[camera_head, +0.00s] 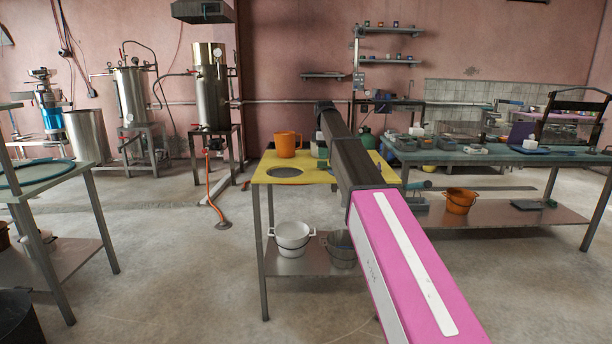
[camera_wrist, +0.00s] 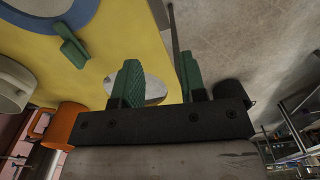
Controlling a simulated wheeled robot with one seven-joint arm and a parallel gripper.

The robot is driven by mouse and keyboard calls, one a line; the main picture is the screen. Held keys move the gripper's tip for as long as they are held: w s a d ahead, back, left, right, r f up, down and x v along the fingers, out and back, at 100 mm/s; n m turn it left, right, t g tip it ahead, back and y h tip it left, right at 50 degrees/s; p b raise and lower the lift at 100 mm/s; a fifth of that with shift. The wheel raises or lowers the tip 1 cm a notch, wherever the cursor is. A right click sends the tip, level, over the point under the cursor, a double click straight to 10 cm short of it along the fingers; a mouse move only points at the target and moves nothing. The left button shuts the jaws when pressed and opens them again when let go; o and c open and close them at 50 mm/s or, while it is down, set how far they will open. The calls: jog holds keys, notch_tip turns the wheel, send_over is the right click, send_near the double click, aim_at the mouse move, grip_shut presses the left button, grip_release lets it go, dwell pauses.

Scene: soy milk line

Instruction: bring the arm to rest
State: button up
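My arm reaches forward over the yellow-topped table in the head view, and its end is largely hidden behind its own links. In the wrist view my gripper (camera_wrist: 158,68) has two green ribbed fingers standing apart, with nothing seen held between them.
An orange jug (camera_head: 286,145) stands on the yellow table (camera_head: 262,177) and shows in the wrist view (camera_wrist: 62,125). A white vessel (camera_wrist: 14,85) and a small green object (camera_wrist: 70,46) are near it. A white bucket (camera_head: 292,239) sits on the lower shelf. Open floor lies left.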

jog(key=s+d+f+m, duration=0.3)
jog(key=s+f+m, duration=0.1)
jog(key=s+f, duration=0.6)
jog(key=s+d+f+m, duration=0.3)
jog(key=s+f, duration=0.4)
jog(key=f, duration=0.5)
jog(key=s+d+f+m, duration=0.3)
jog(key=s+f+m, duration=0.1)
jog(key=s+f, duration=0.6)
jog(key=s+d+f+m, duration=0.2)
jog(key=s+f+m, duration=0.3)
jog(key=s, duration=0.8)
notch_tip(320, 180, down, 3)
jog(key=shift+d, duration=0.35)
